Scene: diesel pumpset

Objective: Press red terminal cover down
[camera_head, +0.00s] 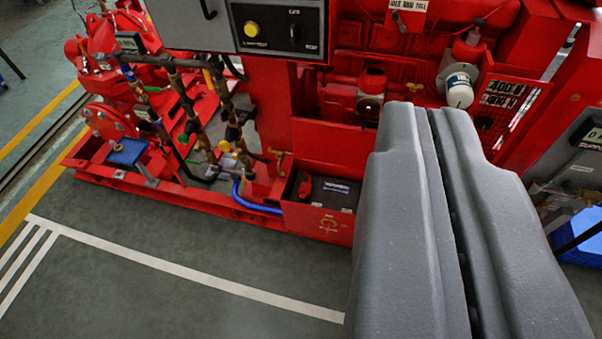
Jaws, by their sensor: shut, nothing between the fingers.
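A black battery (333,192) sits in a red open-topped box (318,222) low on the front of the red pumpset. A small red terminal cover (305,187) shows on the left part of the battery top. It is too small to tell whether it is raised or flat. My gripper (430,108) is large and grey on the right of the view, with its two fingers together and nothing between them. Its tips appear to the right of the battery and above it in the picture, apart from the cover. The fingers hide part of the engine behind them.
A grey control panel (278,25) with a yellow button hangs above the battery. A white filter (459,90) is near the fingertips. Pipes and a blue hose (256,203) lie left of the battery box. The green floor (200,300) in front is clear, with white lines.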

